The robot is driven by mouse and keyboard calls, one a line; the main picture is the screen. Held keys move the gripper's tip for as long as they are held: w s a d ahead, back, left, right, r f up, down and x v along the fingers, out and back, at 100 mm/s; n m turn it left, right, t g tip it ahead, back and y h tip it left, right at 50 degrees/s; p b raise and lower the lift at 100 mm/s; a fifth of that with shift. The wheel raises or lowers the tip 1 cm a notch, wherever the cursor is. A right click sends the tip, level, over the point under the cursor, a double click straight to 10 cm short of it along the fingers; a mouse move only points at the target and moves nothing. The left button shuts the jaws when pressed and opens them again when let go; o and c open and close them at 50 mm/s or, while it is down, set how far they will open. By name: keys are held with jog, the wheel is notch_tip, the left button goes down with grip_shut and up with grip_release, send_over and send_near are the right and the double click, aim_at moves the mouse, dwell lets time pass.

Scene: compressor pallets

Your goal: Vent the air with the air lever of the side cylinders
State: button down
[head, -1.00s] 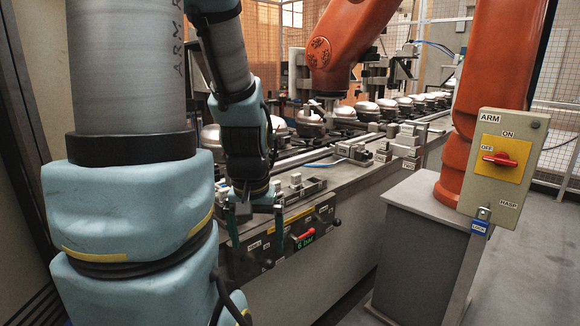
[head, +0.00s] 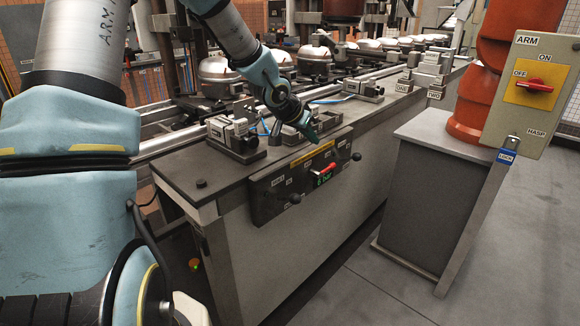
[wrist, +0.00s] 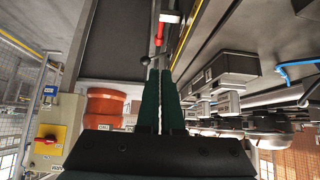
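A dark control panel (head: 262,200) is on the front of the bench. It has a red lever (head: 325,168), a lit green pressure display (head: 322,180), and black-knobbed levers at the left (head: 295,198) and right (head: 356,157). Its small labels are too small to read, so I cannot tell which lever is for the side cylinders. My gripper (head: 312,137) is just above the panel's top edge, near the red lever, touching no lever that I can see. In the wrist view its green fingers (wrist: 161,100) are together and empty, with the red lever (wrist: 160,32) and a black knob (wrist: 145,60) beyond.
Grey clamp units (head: 235,135) with blue hoses stand on the bench top (head: 180,165) behind the panel. Silver compressors (head: 218,70) line the conveyor. A grey plinth (head: 425,190) with an orange arm and a switch box (head: 530,95) stand right. The floor before the panel is clear.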

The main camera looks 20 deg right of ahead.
jog(key=shift+w+d+r+h, duration=0.1)
jog(key=shift+w+d+h, duration=0.2)
jog(key=b, duration=0.2)
send_over(329, 166)
jog(key=s+a, duration=0.2)
jog(key=f, duration=0.7)
jog(key=shift+w+f, duration=0.2)
notch_tip(329, 166, down, 2)
jog(key=shift+a+f, duration=0.1)
jog(key=shift+f, duration=0.8)
jog(key=shift+r+p, duration=0.2)
jog(key=shift+p, duration=0.7)
jog(key=shift+w+f+p, duration=0.1)
jog(key=shift+f+p, duration=0.1)
jog(key=shift+p, duration=0.4)
